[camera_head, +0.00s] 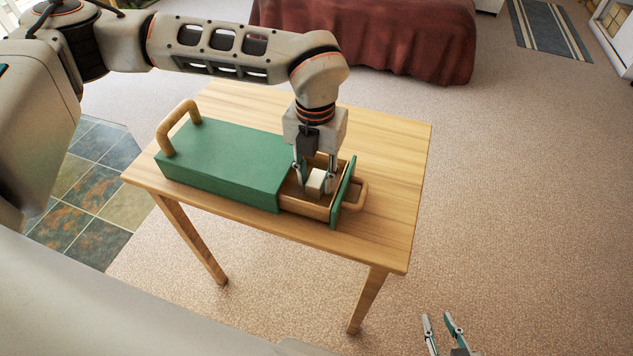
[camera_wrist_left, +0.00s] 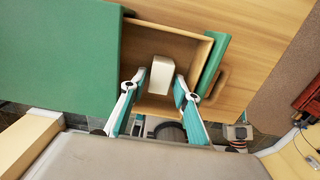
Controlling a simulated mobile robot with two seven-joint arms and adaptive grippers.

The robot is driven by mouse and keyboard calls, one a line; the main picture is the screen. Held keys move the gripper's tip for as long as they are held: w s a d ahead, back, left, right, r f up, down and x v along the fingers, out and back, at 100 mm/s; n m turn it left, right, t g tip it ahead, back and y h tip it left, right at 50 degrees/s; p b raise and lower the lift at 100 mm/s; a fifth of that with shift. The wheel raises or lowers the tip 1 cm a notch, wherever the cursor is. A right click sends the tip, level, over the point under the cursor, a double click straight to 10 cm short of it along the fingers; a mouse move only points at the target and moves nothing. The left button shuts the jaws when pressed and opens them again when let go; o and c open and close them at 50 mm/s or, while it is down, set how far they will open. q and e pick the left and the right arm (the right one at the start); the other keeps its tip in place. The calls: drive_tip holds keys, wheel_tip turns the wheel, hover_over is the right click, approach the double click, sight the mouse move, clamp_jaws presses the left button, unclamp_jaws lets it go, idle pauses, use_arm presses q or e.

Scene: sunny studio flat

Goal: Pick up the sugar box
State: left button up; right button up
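A small cream-white box (camera_head: 316,182), which I take to be the sugar box, is in the pulled-out drawer (camera_head: 290,196) of a green cabinet (camera_head: 225,165). It also shows in the left wrist view (camera_wrist_left: 161,76). My left gripper (camera_head: 315,178) points down into the drawer, with one finger on each side of the box. In the left wrist view its fingers (camera_wrist_left: 160,84) are apart, with small gaps to the box's sides. Parts of the box are hidden by the fingers. My right gripper (camera_head: 437,318) is at the bottom edge, away from the table, its fingers apart and empty.
The green cabinet with a wooden top handle (camera_head: 178,127) stands on a wooden table (camera_head: 385,150). The drawer's green front (camera_head: 343,193) and wooden handle (camera_head: 357,195) stick out to the right. The table is bare behind and to the right.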

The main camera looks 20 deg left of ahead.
use_arm(q)
drive_tip(key=shift+f, duration=0.85)
drive_tip(key=c, duration=0.6)
drive_tip(key=shift+r, duration=0.15)
